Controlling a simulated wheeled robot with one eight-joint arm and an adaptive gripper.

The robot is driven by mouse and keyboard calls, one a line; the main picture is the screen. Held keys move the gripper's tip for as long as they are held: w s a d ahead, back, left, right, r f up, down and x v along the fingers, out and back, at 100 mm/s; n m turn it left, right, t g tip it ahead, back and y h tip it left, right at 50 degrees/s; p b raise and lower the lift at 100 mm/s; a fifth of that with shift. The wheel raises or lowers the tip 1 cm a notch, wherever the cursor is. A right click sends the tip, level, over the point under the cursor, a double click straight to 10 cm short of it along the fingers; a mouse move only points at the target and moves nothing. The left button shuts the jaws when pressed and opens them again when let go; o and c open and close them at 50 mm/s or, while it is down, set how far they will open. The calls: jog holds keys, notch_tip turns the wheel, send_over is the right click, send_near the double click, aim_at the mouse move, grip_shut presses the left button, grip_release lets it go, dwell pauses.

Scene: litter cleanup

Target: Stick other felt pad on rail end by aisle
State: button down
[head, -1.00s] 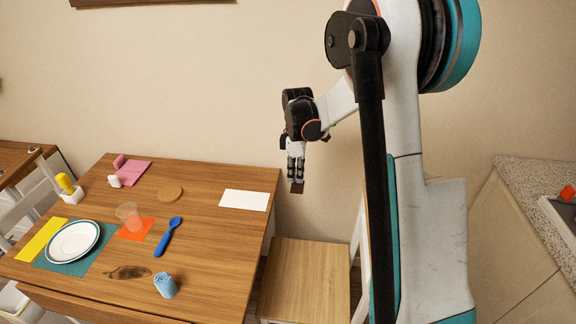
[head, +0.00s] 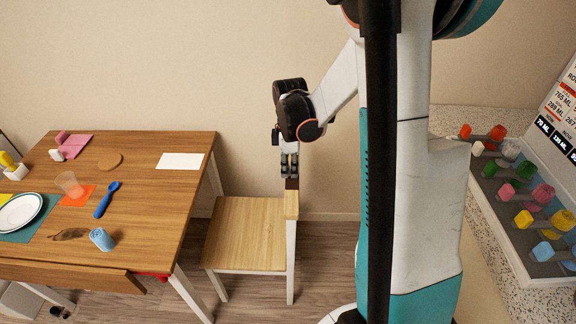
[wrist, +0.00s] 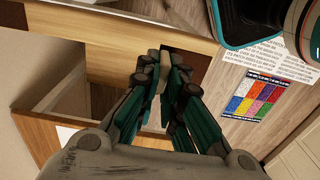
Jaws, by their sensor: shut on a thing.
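No second pad can be told apart.
A speckled counter (head: 460,122) with a tray of coloured pieces (head: 520,205) is at the right. Floor shows around the chair.

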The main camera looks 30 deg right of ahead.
aim_at(289, 191)
jog(key=shift+f, duration=0.1)
jog(key=shift+f+b, duration=2.45)
jog(key=shift+f, duration=0.35)
jog(key=shift+f+b, duration=0.65)
dwell(0.6)
jog(key=c, duration=1.7)
grip_release()
jog(key=shift+o, duration=0.2)
jog(key=shift+r+p, duration=2.1)
jog(key=shift+r, duration=0.95)
